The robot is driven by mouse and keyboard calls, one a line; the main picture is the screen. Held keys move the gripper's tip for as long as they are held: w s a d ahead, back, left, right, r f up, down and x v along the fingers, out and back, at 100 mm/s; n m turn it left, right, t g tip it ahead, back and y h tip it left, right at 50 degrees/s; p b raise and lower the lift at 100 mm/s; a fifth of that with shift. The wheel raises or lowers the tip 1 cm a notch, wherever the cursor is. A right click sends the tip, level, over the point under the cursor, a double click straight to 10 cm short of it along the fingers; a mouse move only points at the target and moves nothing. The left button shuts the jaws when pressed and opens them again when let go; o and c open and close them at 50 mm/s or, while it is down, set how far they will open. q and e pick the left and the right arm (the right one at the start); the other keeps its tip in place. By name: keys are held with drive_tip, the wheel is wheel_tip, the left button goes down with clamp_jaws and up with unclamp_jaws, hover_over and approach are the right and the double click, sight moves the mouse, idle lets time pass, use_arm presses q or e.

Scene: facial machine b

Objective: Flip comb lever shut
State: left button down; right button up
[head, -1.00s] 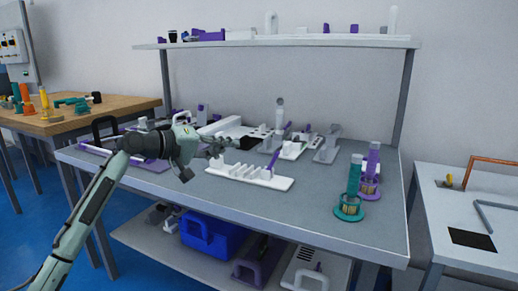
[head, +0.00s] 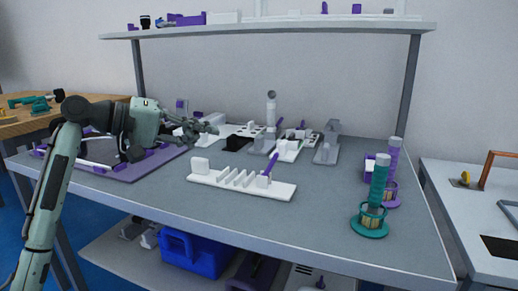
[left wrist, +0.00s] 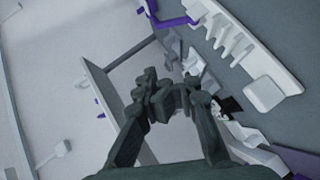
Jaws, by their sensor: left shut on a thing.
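The comb fixture is a white base (head: 280,190) on the grey table, with a block (head: 200,165) at its left end and a row of white teeth (head: 237,179). A purple lever (head: 266,170) stands tilted up near its right end. In the left wrist view the teeth (left wrist: 232,40) and purple lever (left wrist: 172,21) are at the top right. My left gripper (head: 211,128) is in the air behind and above the block end, apart from the lever. Its fingers (left wrist: 168,92) are close together; what lies between them I cannot make out. My right gripper is not in view.
A purple tray (head: 125,170) lies under my left arm. Other white fixtures (head: 288,150) and a grey one (head: 327,150) stand behind the comb. Teal (head: 378,185) and purple (head: 393,160) posts stand at the right. The table in front is clear.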

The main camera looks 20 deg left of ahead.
use_arm(q)
hover_over(271, 166)
drive_tip(key=s+a, duration=0.1)
drive_tip(key=a, duration=0.2)
wheel_tip(271, 166, down, 4)
drive_tip(key=shift+s+d+f, duration=0.15)
drive_tip(key=shift+d+f, duration=0.2)
drive_tip(key=shift+d, duration=0.15)
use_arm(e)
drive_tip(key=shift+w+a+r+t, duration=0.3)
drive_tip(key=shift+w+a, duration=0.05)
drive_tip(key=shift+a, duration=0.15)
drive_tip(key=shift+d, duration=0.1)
